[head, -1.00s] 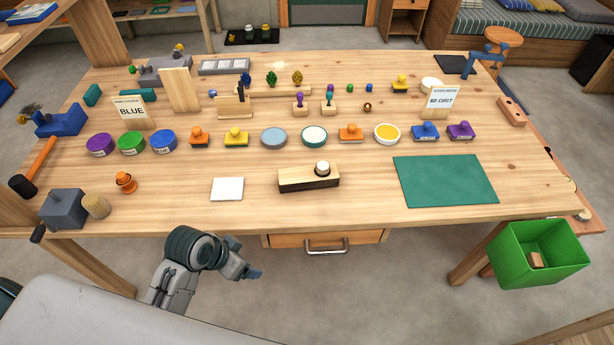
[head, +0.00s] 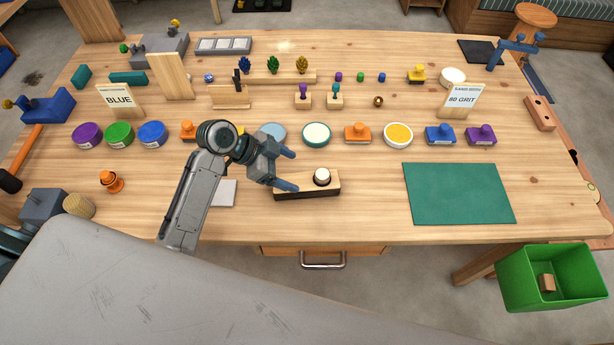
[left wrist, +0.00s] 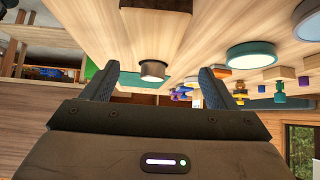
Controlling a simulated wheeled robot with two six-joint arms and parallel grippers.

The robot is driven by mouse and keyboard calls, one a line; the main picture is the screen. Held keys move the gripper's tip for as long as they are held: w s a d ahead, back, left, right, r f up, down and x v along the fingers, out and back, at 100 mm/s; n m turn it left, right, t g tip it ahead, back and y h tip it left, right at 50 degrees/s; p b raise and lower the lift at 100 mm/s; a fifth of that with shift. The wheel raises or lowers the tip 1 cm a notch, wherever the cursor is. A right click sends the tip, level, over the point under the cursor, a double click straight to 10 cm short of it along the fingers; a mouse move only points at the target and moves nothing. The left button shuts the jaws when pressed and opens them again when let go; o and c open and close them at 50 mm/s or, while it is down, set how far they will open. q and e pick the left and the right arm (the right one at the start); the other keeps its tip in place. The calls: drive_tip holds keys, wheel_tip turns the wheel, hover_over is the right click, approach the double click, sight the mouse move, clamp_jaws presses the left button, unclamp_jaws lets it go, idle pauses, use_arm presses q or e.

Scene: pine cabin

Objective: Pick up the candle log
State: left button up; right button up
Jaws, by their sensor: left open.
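The candle log (head: 292,189) is a short pale wooden block with a dark front side, lying near the front middle of the table. A white candle (head: 322,176) stands toward its right end. My left gripper (head: 294,170) is open and empty, its fingers pointing right above the log's back left part in the head view. I cannot tell the exact height. In the left wrist view the log (left wrist: 155,28) and candle (left wrist: 152,71) show between and beyond the two spread fingers (left wrist: 157,86). My right gripper is not in view.
A white square (head: 226,194) lies left of the log, partly behind my arm. A green mat (head: 459,194) lies to the right. Round tins and stamps line up behind, including a grey-blue disc (head: 273,133). A green bin (head: 550,285) stands off the front right.

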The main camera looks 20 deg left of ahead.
sight(305, 181)
use_arm(q)
drive_tip(key=shift+s+d+f, duration=0.1)
drive_tip(key=shift+d+f, duration=0.75)
drive_tip(key=shift+d, duration=0.25)
drive_tip(key=shift+w+d+f+p, duration=0.15)
drive_tip(key=shift+w+f+p, duration=0.1)
drive_tip(key=shift+p, duration=0.1)
drive_tip(key=p+x, duration=0.2)
drive_tip(key=x, duration=0.2)
drive_tip(key=shift+s+f, duration=0.2)
drive_tip(key=shift+f, duration=0.05)
drive_tip(key=shift+d+f, duration=0.15)
drive_tip(key=shift+f, duration=0.05)
drive_tip(key=shift+w+f, duration=0.15)
drive_tip(key=shift+c, duration=0.7)
drive_tip(key=c, duration=1)
drive_tip(key=shift+c, duration=0.2)
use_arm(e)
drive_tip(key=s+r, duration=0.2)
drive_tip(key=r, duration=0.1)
